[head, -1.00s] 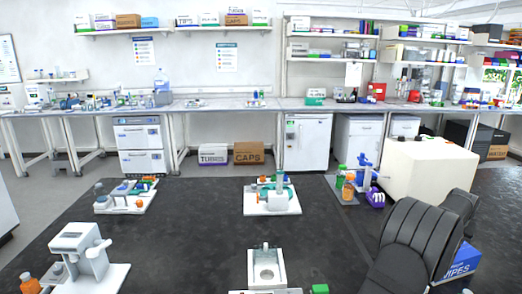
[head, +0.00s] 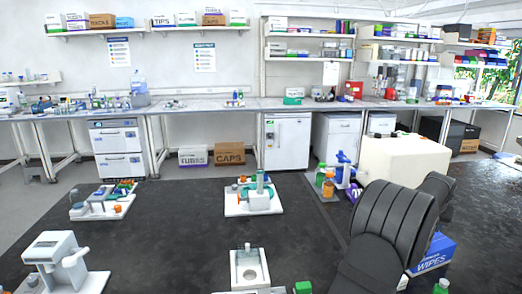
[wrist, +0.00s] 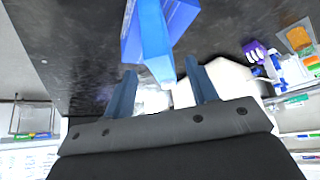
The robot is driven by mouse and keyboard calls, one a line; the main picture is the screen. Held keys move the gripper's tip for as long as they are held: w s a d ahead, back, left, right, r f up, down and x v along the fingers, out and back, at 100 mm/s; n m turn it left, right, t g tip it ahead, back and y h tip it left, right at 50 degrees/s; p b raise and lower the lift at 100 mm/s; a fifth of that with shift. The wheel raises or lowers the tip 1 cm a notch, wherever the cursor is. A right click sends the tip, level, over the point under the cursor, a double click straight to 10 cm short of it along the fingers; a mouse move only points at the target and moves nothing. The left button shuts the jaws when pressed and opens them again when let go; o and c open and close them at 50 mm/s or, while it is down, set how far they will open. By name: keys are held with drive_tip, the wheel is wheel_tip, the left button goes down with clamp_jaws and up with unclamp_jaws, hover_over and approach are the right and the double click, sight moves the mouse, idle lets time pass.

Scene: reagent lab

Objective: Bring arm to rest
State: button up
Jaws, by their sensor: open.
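My gripper (wrist: 163,90) shows in the wrist view with its two blue-grey fingers apart and nothing between their tips. My dark, ribbed arm (head: 385,235) rises at the lower right of the head view; the gripper itself is not visible there. In the wrist view, a blue box (wrist: 160,35) lies beyond the fingers, over the dark bench top. A blue wipes box (head: 433,252) stands beside my arm in the head view, partly hidden by it.
A cream block-shaped machine (head: 405,158) stands behind my arm. Bottles (head: 325,182) and a purple rack (head: 354,193) are left of it. White stations (head: 253,200), (head: 103,203) and a white device (head: 58,258) stand on the dark bench (head: 180,230), with bare surface between them.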

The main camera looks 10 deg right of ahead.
drive_tip(key=x, duration=0.6)
drive_tip(key=shift+f, duration=0.2)
wheel_tip(320, 180, up, 5)
drive_tip(key=shift+s+f, duration=0.1)
drive_tip(key=shift+s, duration=0.1)
drive_tip(key=s+d+r, duration=0.2)
drive_tip(key=s+r, duration=0.5)
drive_tip(key=s, duration=0.5)
drive_tip(key=s+d+f+m+g+h, duration=0.1)
drive_tip(key=s+d+f+m+g, duration=0.1)
drive_tip(key=s+d+f, duration=0.45)
drive_tip(key=s+d+f+m+g+h, duration=0.1)
drive_tip(key=s+d+f+m+g, duration=0.15)
drive_tip(key=s+d, duration=0.6)
drive_tip(key=w+d+f, duration=0.2)
drive_tip(key=w+f, duration=0.3)
drive_tip(key=w, duration=0.4)
drive_tip(key=shift+w+d+f, duration=0.15)
drive_tip(key=shift+w+f, duration=0.1)
drive_tip(key=shift+w, duration=0.1)
drive_tip(key=shift+t, duration=0.25)
